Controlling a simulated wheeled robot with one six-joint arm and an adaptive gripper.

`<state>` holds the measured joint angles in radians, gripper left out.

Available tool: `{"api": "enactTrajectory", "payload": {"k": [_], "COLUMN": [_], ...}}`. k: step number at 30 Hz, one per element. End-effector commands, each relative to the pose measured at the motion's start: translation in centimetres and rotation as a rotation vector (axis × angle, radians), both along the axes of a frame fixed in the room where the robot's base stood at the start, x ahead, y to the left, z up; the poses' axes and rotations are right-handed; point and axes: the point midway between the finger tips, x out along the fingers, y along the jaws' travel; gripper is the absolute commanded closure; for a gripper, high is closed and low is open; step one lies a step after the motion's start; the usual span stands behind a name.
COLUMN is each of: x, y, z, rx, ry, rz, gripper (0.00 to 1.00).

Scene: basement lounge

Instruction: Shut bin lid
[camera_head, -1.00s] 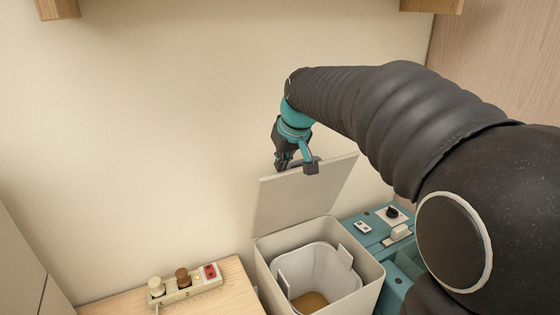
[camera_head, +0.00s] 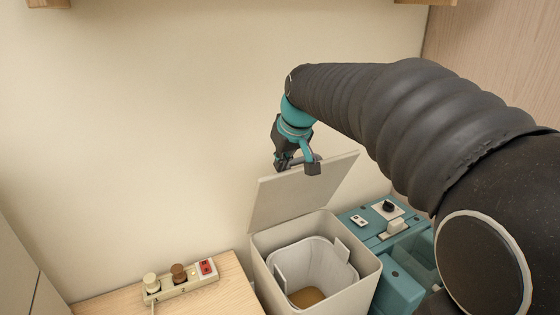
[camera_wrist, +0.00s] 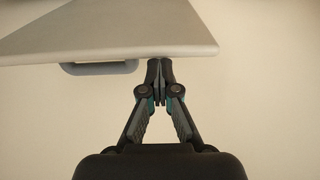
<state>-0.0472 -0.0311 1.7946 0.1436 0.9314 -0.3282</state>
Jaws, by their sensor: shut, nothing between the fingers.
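The cream bin (camera_head: 333,291) stands between a wooden surface and a teal unit, with a pale inner bucket (camera_head: 302,262) and something brown at its bottom. Its lid (camera_head: 296,200) is open, tilted up and back toward the wall. My gripper (camera_head: 298,165) is at the lid's upper edge, shut and empty. In the wrist view my gripper's fingertips (camera_wrist: 160,64) are together at the edge of the lid (camera_wrist: 110,35). A grey handle-like loop (camera_wrist: 100,69) shows under that edge. Whether the fingers touch the lid I cannot tell.
A power strip (camera_head: 180,283) with plugs lies on the wooden surface (camera_head: 225,296) left of the bin. A teal unit (camera_head: 398,268) with switches stands close on the right. The wall (camera_head: 150,130) is close behind the lid.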

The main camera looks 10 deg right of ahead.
Motion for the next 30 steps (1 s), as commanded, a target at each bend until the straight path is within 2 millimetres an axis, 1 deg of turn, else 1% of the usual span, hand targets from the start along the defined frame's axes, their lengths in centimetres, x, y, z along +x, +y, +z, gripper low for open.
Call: {"api": "enactTrajectory", "payload": {"k": [1, 12, 20, 30], "x": [-0.3, -1.2, -1.3, -1.9], "y": [0.0, -0.3, -0.4, -0.7], "z": [-1.9, -2.6, -2.9, -3.8], "rx": [-0.002, -0.001, -0.001, 0.0], "ry": [0.028, 0.029, 0.032, 0.036], "rz": [0.001, 0.001, 0.001, 0.001], "gripper": [1.0, 1.0, 1.0, 1.0]}}
